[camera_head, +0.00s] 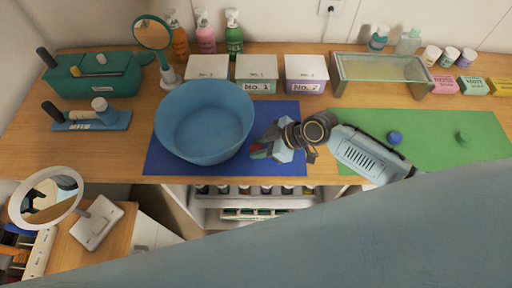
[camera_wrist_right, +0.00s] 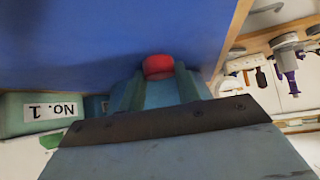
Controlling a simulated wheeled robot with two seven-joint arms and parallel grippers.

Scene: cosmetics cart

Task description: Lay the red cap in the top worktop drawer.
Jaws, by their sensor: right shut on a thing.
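My right gripper (camera_head: 264,149) is over the front right part of the blue mat (camera_head: 293,118), just right of the big blue bowl. It is shut on the red cap (camera_wrist_right: 158,67), which sits between its two fingertips in the right wrist view. In the head view only a small bit of red shows at the fingertips. Below the worktop's front edge is a white compartment (camera_head: 210,202) with several small bottles; I cannot tell whether it is a drawer or a shelf. My left gripper is not in view.
The blue bowl (camera_head: 204,120) stands close left of the gripper. Lidded boxes (camera_head: 256,72) line the back. A blue cap (camera_head: 394,138) and a green cap (camera_head: 462,138) lie on the green mat (camera_head: 435,125). A glass-topped case (camera_head: 380,72) stands behind it. A ring mirror (camera_head: 45,195) is lower left.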

